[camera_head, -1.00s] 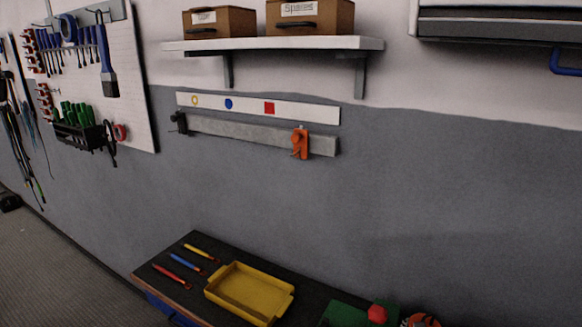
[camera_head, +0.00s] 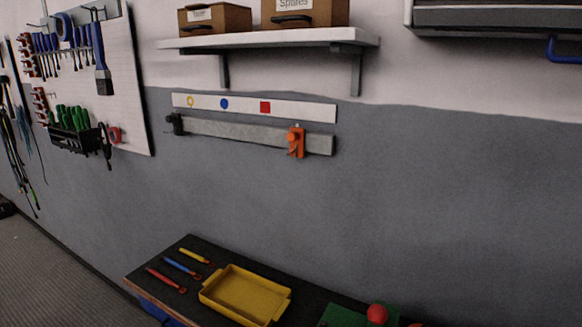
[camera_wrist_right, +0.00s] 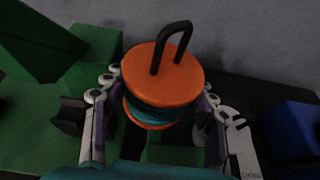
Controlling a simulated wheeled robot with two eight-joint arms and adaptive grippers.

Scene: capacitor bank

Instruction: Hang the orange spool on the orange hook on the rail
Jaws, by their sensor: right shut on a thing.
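The orange spool (camera_wrist_right: 176,85) has a black wire loop on top and a teal winding. It stands upright between the fingers of my right gripper (camera_wrist_right: 160,112) in the right wrist view, and the gripper is shut on it. Its lower part is partly hidden by the gripper. The orange hook (camera_head: 296,142) is mounted near the right end of the grey rail (camera_head: 240,134) on the wall. A dark hook (camera_head: 175,123) is at the rail's left end. My left gripper is not in view.
A dark bench holds a yellow tray (camera_head: 204,297), several coloured tools (camera_head: 182,266), and a green block with a red knob (camera_head: 377,314). A shelf (camera_head: 270,40) with boxes is above the rail. Green shapes (camera_wrist_right: 40,120) and a blue thing (camera_wrist_right: 290,130) flank the spool.

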